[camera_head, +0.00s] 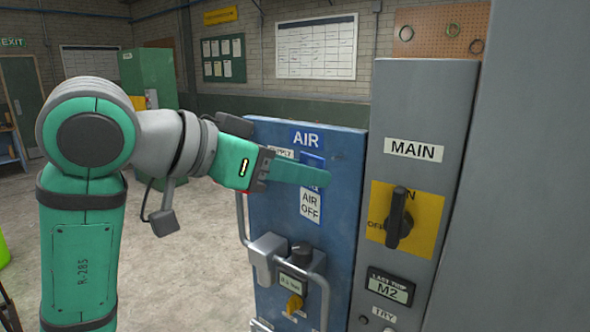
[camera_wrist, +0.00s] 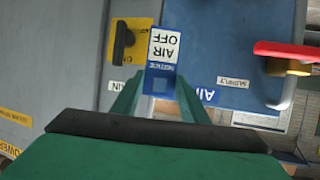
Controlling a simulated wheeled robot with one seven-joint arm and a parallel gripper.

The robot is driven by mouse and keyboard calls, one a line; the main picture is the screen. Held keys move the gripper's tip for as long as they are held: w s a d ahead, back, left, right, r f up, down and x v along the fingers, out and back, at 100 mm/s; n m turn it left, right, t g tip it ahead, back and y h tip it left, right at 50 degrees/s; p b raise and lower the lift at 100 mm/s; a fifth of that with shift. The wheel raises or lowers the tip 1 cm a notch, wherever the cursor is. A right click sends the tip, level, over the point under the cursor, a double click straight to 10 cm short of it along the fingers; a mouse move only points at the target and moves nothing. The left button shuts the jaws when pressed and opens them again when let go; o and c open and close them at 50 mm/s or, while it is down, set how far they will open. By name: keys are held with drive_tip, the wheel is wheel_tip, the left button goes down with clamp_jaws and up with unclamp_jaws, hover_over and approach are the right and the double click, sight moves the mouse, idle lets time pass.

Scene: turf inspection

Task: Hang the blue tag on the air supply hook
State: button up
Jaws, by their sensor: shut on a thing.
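The blue tag (camera_head: 312,207) has a blue top and a white lower part reading AIR OFF. My gripper (camera_head: 322,174) is shut on its blue upper part, and the tag hangs below the fingers in front of the blue air panel (camera_head: 343,180). In the wrist view the tag (camera_wrist: 162,47) appears upside down between the fingertips (camera_wrist: 158,90). A SUPPLY label (camera_head: 280,152) is partly covered by my gripper; the wrist view shows it whole (camera_wrist: 233,82). I cannot make out the air supply hook in either view.
A red handle (camera_wrist: 287,51) on a brass valve stands out near the SUPPLY label. Grey pipes and a gauge box (camera_head: 295,282) project below the tag. The grey MAIN cabinet (camera_head: 425,110) with its black rotary switch (camera_head: 398,218) stands right.

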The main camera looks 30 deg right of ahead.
drive_tip(key=shift+w+d+f, duration=0.2)
drive_tip(key=shift+w+d, duration=0.4)
drive_tip(key=shift+d, duration=0.75)
drive_tip(key=shift+w+d+f, duration=0.2)
drive_tip(key=shift+w+d, duration=0.4)
drive_tip(key=shift+d, duration=0.8)
drive_tip(key=shift+w+d+f, duration=0.2)
drive_tip(key=shift+w+d, duration=0.4)
drive_tip(key=shift+d, duration=0.75)
drive_tip(key=shift+d+f, duration=0.1)
drive_tip(key=shift+f, duration=0.05)
drive_tip(key=o, duration=1.1)
drive_tip(key=v, duration=1.1)
drive_tip(key=shift+s, duration=0.15)
